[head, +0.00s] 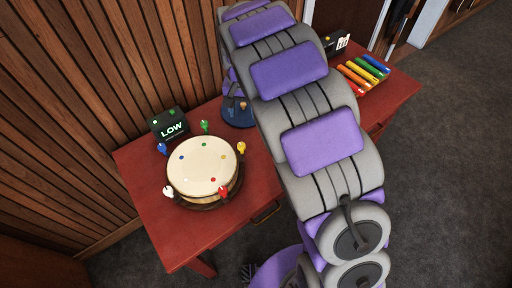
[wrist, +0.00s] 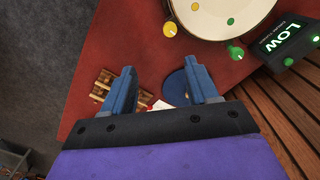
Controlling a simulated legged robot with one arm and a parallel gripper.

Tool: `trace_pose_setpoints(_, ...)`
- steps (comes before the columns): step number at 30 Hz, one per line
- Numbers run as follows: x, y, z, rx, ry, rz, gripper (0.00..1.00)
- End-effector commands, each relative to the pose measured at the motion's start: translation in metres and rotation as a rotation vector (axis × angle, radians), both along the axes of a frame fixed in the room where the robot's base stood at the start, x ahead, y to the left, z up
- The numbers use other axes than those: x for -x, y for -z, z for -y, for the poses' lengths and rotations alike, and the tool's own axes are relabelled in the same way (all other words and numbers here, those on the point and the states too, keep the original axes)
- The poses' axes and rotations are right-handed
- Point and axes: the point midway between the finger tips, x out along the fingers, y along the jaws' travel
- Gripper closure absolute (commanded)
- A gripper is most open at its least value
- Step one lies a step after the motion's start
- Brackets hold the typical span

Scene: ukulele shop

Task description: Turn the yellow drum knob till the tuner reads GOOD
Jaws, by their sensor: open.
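The drum (head: 202,165) has a cream head with coloured dots and several coloured knobs around its rim. Its yellow knob (head: 241,147) is at the right of the rim. In the wrist view the yellow knob (wrist: 170,29) lies at the top, just beyond my fingertips and apart from them. The tuner (head: 172,131) stands behind the drum and reads LOW; it also shows in the wrist view (wrist: 291,40). My gripper (wrist: 161,68) is open, with nothing between its blue fingers. In the head view my arm hides most of it.
A blue disc (wrist: 175,86) lies on the red table (head: 148,190) beneath my gripper. A wooden slatted wall (head: 90,90) rises behind the table.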

Motion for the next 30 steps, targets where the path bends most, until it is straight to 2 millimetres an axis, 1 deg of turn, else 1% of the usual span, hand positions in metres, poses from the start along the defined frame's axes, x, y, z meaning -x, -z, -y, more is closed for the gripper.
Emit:
trace_pose_setpoints(1, -0.004, 0.007, -0.01, 0.001, -0.001, -0.001, 0.41)
trace_pose_setpoints(3, -0.008, 0.012, -0.022, 0.0, 0.006, 0.005, 0.41)
trace_pose_setpoints(7, -0.011, 0.02, -0.033, 0.0, 0.017, 0.005, 0.41)
trace_pose_setpoints(10, -0.011, 0.026, -0.031, -0.002, 0.019, 0.006, 0.41)
trace_pose_setpoints(14, -0.01, 0.04, -0.017, -0.011, 0.02, 0.002, 0.41)
trace_pose_setpoints(17, -0.009, 0.058, -0.008, -0.016, 0.021, 0.0, 0.41)
trace_pose_setpoints(21, -0.009, 0.085, -0.006, -0.018, 0.02, 0.001, 0.41)
trace_pose_setpoints(30, -0.011, 0.147, -0.027, -0.004, 0.019, 0.003, 0.41)
